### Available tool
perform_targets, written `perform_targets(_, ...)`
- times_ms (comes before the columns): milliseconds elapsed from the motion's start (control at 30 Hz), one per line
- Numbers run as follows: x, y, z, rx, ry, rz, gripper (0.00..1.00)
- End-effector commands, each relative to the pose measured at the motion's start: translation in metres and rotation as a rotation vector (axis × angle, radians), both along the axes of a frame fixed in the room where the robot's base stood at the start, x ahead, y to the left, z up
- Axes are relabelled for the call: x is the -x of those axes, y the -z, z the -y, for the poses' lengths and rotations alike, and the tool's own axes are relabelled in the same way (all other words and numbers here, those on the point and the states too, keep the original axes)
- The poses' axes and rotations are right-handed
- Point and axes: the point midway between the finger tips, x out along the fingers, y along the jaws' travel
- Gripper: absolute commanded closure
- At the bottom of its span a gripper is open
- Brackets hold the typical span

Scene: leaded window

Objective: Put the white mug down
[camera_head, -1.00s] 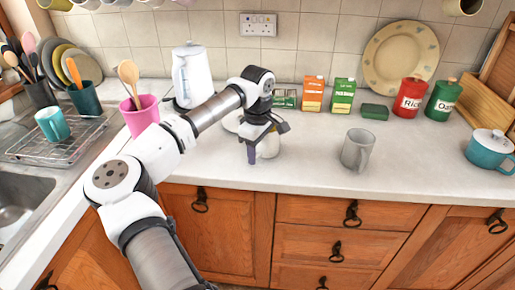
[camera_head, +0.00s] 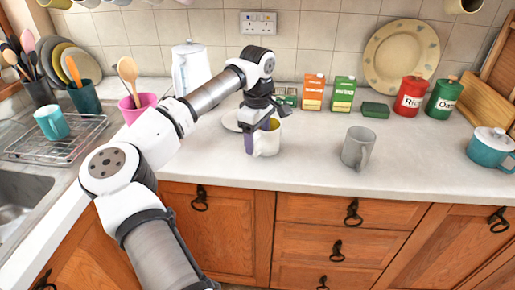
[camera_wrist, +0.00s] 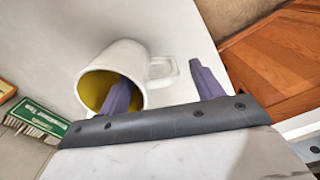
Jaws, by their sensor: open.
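The white mug (camera_head: 268,144) with a yellow inside stands upright on the worktop, left of the grey mug. It also shows in the wrist view (camera_wrist: 125,58), with its handle on the right. My gripper (camera_head: 259,138) is open at the mug. In the wrist view, one purple finger of my gripper (camera_wrist: 158,78) reaches into the mug's mouth and the other is outside, beyond the handle. The mug's wall and handle lie between the fingers, with a gap to the outer finger. The inner fingertip is hidden in the mug.
A grey mug (camera_head: 358,147) stands to the right. A white plate (camera_head: 231,122) lies behind my gripper, partly hidden. The worktop (camera_head: 310,160) between the two mugs is clear.

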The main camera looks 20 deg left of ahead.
Motion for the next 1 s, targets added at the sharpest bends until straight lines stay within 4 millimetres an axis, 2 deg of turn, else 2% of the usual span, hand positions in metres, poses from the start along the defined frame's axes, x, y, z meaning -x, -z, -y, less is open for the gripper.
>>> perform_targets(200, 0.0, -0.047, -0.001, -0.003, -0.002, 0.001, 0.35)
perform_targets(333, 0.0, -0.068, -0.001, -0.002, -0.002, 0.0, 0.35)
perform_targets(500, 0.0, -0.08, 0.0, 0.0, -0.001, 0.0, 0.35)
perform_targets(667, 0.001, -0.082, 0.0, 0.0, -0.001, -0.001, 0.35)
perform_targets(767, -0.003, -0.082, 0.01, 0.026, 0.01, 0.016, 0.35)
perform_targets(867, -0.015, -0.084, 0.052, 0.141, 0.05, 0.086, 0.35)
perform_targets(967, -0.025, -0.103, 0.129, 0.381, 0.106, 0.203, 0.35)
perform_targets(1000, -0.024, -0.119, 0.165, 0.511, 0.128, 0.252, 0.35)
